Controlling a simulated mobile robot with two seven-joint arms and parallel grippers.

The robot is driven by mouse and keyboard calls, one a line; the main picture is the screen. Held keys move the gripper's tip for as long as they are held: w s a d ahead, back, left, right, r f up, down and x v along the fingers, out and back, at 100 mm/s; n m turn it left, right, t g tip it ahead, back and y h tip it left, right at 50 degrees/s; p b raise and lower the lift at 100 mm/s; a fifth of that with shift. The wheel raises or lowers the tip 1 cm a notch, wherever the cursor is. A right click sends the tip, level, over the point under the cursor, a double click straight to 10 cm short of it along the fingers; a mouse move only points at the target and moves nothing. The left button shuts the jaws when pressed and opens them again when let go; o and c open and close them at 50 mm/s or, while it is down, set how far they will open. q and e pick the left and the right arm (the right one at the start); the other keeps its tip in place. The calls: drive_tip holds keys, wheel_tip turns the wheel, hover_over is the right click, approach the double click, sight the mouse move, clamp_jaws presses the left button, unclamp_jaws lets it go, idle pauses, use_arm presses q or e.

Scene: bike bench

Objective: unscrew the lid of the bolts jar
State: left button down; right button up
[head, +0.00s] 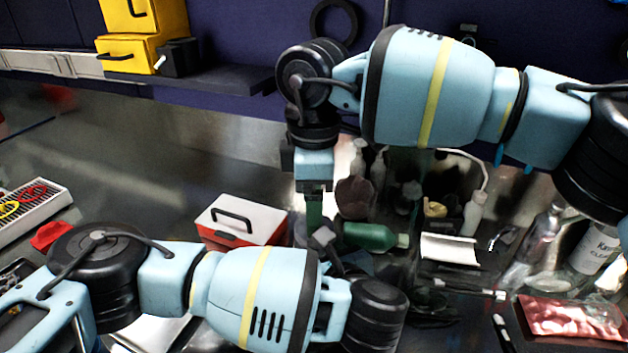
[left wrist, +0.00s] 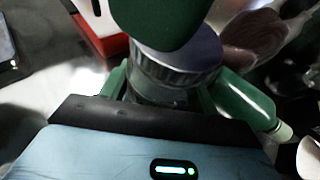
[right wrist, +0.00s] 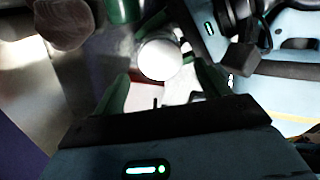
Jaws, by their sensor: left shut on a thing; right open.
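The bolts jar (left wrist: 158,84) stands upright in the left wrist view, with a wide grey lid (left wrist: 185,58) on top. My left gripper (left wrist: 164,96) is shut on the jar's body below the lid, one green finger on each side. In the right wrist view the lid (right wrist: 158,59) is a pale round disc, between and just beyond the spread fingers of my right gripper (right wrist: 162,88). The right gripper (head: 314,212) points down above the jar and is open. In the head view the arms hide most of the jar.
A red toolbox with a white lid (head: 240,222) stands left of the jar. A green bottle (head: 372,237) lies close on its right, with a dark reddish-brown object (head: 355,196) behind. Bottles and small items crowd the right side. Bare bench (head: 180,165) shows at back left.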

sight(314, 247)
drive_tip(key=shift+f, duration=1.85)
